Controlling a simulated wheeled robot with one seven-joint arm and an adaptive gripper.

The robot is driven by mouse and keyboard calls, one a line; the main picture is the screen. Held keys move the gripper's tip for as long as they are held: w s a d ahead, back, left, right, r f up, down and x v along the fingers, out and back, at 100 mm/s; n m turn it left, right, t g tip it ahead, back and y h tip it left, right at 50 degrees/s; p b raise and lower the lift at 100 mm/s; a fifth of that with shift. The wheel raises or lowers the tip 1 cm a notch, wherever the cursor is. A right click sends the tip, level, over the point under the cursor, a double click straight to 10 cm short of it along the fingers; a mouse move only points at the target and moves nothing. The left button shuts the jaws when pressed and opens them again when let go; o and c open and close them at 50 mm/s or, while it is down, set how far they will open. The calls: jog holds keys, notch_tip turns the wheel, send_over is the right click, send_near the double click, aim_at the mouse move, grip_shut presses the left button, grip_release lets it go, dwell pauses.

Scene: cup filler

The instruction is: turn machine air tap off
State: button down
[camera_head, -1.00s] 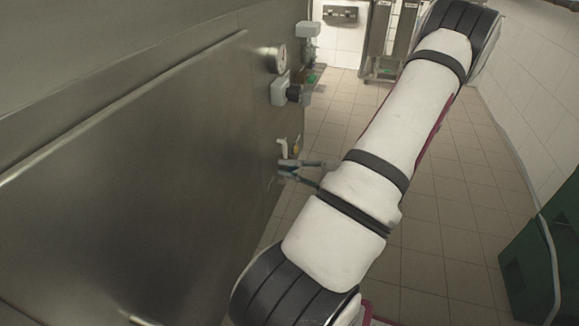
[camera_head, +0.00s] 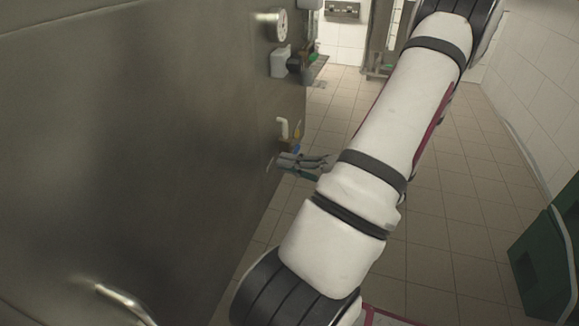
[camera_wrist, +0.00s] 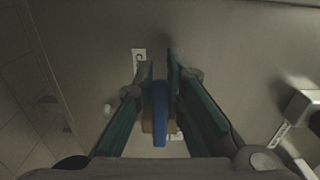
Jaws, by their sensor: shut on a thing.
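The air tap is a small valve on the steel machine's side. It has a blue handle (camera_wrist: 160,112) and a brass body (camera_wrist: 147,126) partly hidden behind it in the wrist view. In the head view a bit of blue (camera_head: 296,149) shows just above my fingers, with yellow brass above it. My gripper (camera_head: 284,163) is at the machine's side. In the wrist view my gripper (camera_wrist: 160,75) has one finger on each side of the blue handle and is shut on it. The handle's far end is hard to make out.
The steel machine wall (camera_head: 130,130) fills the left. A white pipe (camera_head: 283,128), a gauge (camera_head: 280,24) and a grey box (camera_head: 280,61) stick out near the tap. A bent metal handle (camera_head: 125,301) is low on the left. Tiled floor on the right is free up to green crates (camera_head: 545,265).

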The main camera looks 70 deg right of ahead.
jog(key=shift+f, duration=0.15)
jog(key=c, duration=1.6)
grip_release()
jog(key=s, duration=1.2)
jog(key=shift+d, duration=0.45)
jog(key=shift+s, duration=0.15)
